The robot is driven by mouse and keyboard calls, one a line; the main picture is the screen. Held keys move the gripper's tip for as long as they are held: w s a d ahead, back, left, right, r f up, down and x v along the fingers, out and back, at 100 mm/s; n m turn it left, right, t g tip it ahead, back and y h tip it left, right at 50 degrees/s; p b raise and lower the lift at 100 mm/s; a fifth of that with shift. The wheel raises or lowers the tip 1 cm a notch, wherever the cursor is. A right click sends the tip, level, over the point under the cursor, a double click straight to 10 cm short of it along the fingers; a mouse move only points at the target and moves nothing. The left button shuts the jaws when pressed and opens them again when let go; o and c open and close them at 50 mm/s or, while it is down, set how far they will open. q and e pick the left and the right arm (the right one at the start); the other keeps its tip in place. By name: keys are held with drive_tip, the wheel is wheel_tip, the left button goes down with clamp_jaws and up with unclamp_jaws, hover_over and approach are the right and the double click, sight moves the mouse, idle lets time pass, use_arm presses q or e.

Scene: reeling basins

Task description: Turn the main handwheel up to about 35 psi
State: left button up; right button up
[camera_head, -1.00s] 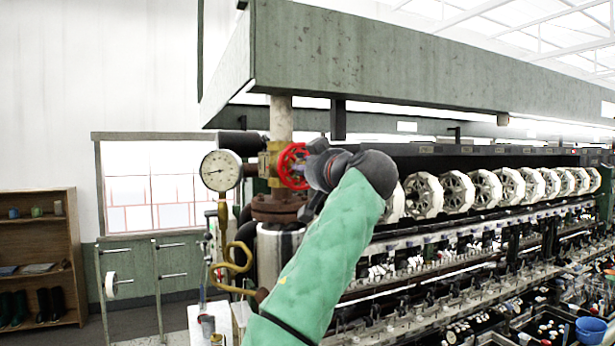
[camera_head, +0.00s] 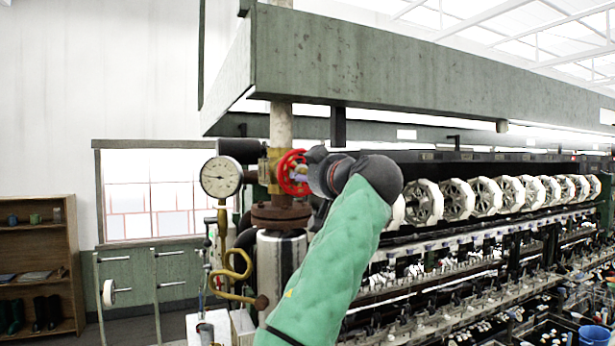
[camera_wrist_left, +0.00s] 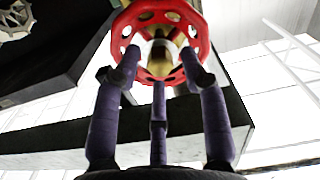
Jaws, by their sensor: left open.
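The red handwheel (camera_head: 292,173) sits on a brass valve on the vertical pipe, its face toward my left gripper. It also shows in the left wrist view (camera_wrist_left: 146,17), a round red rim with holes and a brass hub. My left gripper (camera_head: 309,172) is right in front of the wheel. In the wrist view its three dark fingers are spread open, with the tips at the wheel's lower rim; I cannot tell whether they touch it. The round white pressure gauge (camera_head: 221,177) is left of the valve; its needle points roughly left, but the numbers are too small to read. My right gripper is out of view.
A brass coiled tube (camera_head: 236,262) and a metal cylinder (camera_head: 280,262) stand below the valve. A long green beam (camera_head: 420,75) runs overhead. The reeling machine with several white reels (camera_head: 458,199) fills the right. A wooden shelf (camera_head: 38,268) stands far left.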

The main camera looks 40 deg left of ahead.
use_arm(q)
drive_tip(key=m, duration=0.2)
drive_tip(key=d+m+p, duration=0.1)
drive_tip(key=m, duration=0.1)
drive_tip(key=s+m, duration=0.1)
drive_tip(key=m, duration=0.1)
drive_tip(key=shift+d+r+p, duration=0.15)
drive_tip(key=shift+d+p, duration=0.15)
drive_tip(key=shift+d, duration=0.1)
drive_tip(key=m+p, duration=1.6)
drive_tip(key=m, duration=0.7)
drive_tip(key=shift+p, duration=0.4)
drive_tip(key=shift+a, duration=0.1)
